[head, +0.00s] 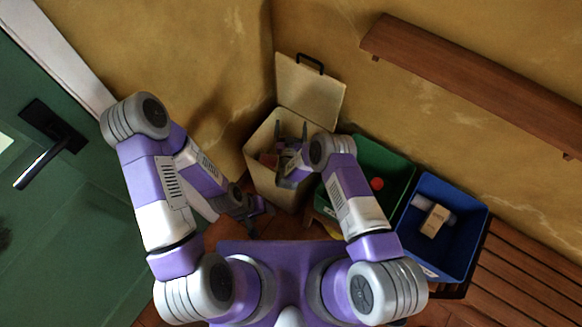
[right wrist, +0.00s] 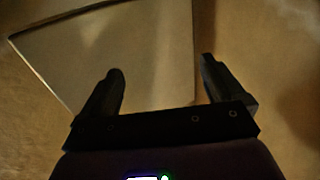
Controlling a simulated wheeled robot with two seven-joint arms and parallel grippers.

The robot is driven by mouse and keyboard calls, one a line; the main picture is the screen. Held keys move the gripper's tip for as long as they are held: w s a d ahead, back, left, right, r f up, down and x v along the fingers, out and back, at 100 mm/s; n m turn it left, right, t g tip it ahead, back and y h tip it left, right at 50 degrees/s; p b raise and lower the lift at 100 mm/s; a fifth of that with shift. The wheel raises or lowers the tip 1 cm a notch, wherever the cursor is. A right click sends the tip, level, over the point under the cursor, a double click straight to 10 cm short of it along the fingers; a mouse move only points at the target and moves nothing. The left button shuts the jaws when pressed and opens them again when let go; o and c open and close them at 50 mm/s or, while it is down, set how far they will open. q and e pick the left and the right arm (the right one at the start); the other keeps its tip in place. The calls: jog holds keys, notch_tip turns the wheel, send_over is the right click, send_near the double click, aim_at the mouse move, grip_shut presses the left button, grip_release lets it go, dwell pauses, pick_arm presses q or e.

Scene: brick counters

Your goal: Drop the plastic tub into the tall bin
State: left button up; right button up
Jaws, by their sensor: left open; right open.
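The tall bin (head: 267,188) is cream, stands in the corner and has its lid (head: 311,92) raised against the wall. My right gripper (head: 291,130) is over the bin's opening. In the right wrist view my right gripper (right wrist: 161,72) is open with nothing between its fingers, and a pale panel, apparently the lid (right wrist: 130,45), is behind it. My left gripper (head: 258,212) is low, in front of the bin, and looks empty. Reddish and grey contents (head: 268,160) show inside the bin, partly hidden by my right arm. I cannot clearly pick out the plastic tub.
A green crate (head: 391,158) holding a red round thing (head: 377,183) stands right of the bin. A blue crate (head: 472,235) beyond it holds a tan box (head: 435,220). A wooden shelf (head: 470,80) juts from the wall. A green door (head: 75,220) is at left.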

notch_tip(320, 180, up, 10)
jog(key=p, duration=0.4)
dwell(0.5)
